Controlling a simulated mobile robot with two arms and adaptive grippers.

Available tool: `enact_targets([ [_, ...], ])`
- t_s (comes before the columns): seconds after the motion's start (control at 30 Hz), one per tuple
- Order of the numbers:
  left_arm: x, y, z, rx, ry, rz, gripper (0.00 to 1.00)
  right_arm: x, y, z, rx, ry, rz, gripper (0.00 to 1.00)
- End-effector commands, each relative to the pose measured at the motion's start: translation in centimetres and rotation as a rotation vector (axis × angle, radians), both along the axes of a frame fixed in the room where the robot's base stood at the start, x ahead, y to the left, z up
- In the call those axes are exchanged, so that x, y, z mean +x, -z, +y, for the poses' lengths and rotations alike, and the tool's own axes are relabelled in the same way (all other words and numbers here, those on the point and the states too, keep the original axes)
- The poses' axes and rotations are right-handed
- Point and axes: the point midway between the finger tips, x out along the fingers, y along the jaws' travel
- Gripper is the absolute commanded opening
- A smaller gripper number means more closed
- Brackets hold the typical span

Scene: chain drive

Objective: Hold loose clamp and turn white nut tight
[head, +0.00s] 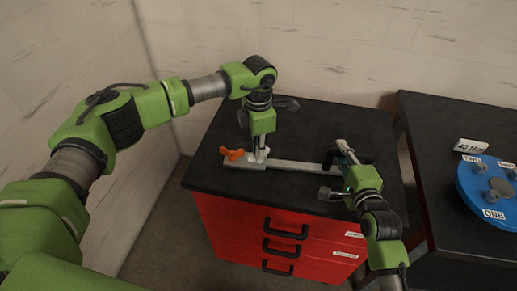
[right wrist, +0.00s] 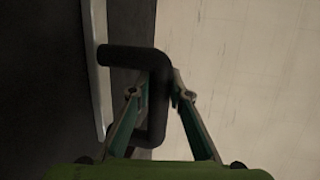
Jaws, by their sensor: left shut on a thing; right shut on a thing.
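My left gripper (head: 261,150) points straight down at the left end of the pale metal bar, shut on a small pale piece that looks like the white nut; the fingers mostly hide it. An orange winged part (head: 233,154) sits on the bar just left of it. My right gripper (head: 347,162) is at the bar's right end. In the right wrist view its fingers are shut on a black bent handle (right wrist: 150,60), seemingly part of the clamp. The handle stands beside a pale strip (right wrist: 97,70). My right gripper hides much of the clamp in the head view.
The bar (head: 300,167) lies on the black top (head: 310,125) of a red drawer cabinet (head: 265,235). A dark knob (head: 326,193) sticks out near my right gripper.

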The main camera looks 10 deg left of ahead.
Motion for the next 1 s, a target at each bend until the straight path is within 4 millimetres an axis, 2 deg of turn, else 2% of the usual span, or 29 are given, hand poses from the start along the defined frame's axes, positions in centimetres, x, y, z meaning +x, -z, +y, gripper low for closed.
enact_targets([
  [0.6,0.22,-0.26,0.02,-0.002,0.577,-0.007,0.00,-0.09,0.46,-0.06,-0.004,0.000,0.010,0.00],
  [1.0,0.19,-0.20,0.05,0.000,0.854,-0.005,0.00,-0.12,0.52,-0.05,-0.005,-0.001,0.011,0.00],
])
